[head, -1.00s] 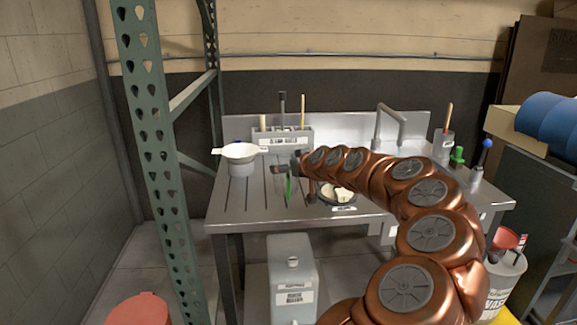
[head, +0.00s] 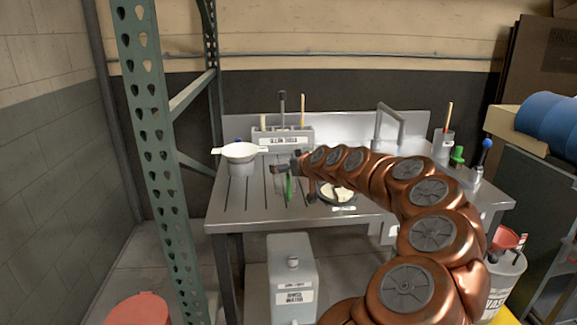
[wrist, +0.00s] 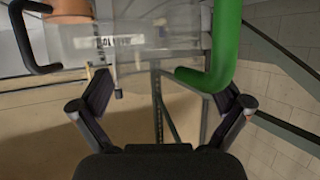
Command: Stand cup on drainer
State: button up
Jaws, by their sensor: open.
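The clear cup is too faint there to place exactly. The grooved drainer surface (head: 238,205) spans the left part of the top.
A labelled tool rack (head: 285,138) is behind. A green rack post (head: 155,150) rises at left. The front left drainer is clear.

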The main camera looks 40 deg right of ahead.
jog(key=b+v, duration=0.1)
jog(key=v, duration=1.1)
jog(key=shift+b, duration=0.4)
jog(key=w+a+f+n+g+y, duration=0.1)
jog(key=a+f+n+g+y, duration=0.1)
jog(key=a, duration=0.8)
jog(key=w+a+f+n+g+y, duration=0.1)
jog(key=a+f+y, duration=0.15)
jog(key=a, duration=0.75)
jog(key=s+a+f+n+g, duration=0.1)
jog(key=s+a+f+g, duration=0.4)
jog(key=a, duration=0.6)
jog(key=s+a+f+g, duration=0.2)
jog(key=s+f, duration=0.1)
jog(key=s, duration=0.6)
jog(key=s+a+f+g+h, duration=0.1)
jog(key=s+a+f+g, duration=0.2)
jog(key=s, duration=0.5)
jog(key=s+a+f+m+g, duration=0.1)
jog(key=s+a+f+g, duration=0.2)
jog(key=s, duration=0.6)
jog(key=shift+s+f, duration=0.4)
jog(key=shift+f, duration=0.15)
jog(key=shift+h, duration=0.25)
